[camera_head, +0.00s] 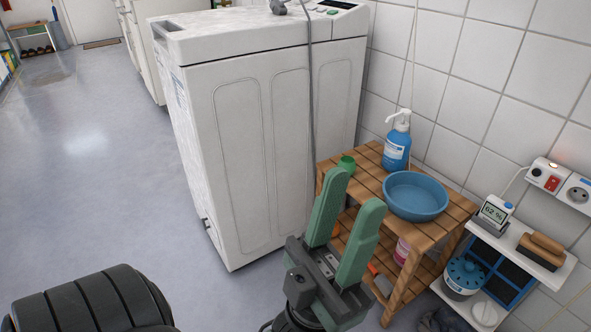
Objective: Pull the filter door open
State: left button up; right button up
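My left gripper (354,190) is at the bottom centre, with its two green fingers apart and nothing between them. It points up and away, in front of the wooden stand and to the right of the white washing machine's near side (245,155). I cannot make out a filter door for certain. A small dark piece (206,224) sticks out low on the machine's left edge, but what it is cannot be told. The machine's left-hand face is seen at a steep angle, so most of it is hidden. My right gripper does not show clearly.
A slatted wooden stand (452,213) holds a blue basin (415,196), a blue pump bottle (397,148) and a green cup (346,163). A white wall shelf (545,262) carries a brush and a small display. A grey hose hangs down the machine's side. The floor (110,190) at left is clear.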

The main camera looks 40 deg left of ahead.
aim_at(212, 227)
jog(key=j+z, duration=0.25)
jog(key=j, duration=0.15)
jog(key=j+z, duration=0.2)
jog(key=j, duration=0.15)
jog(key=k+j+z, duration=0.25)
jog(key=j, duration=0.15)
jog(key=j+z, duration=0.2)
jog(key=j, duration=0.15)
jog(key=k+j+z, duration=0.25)
jog(key=i+j, duration=0.1)
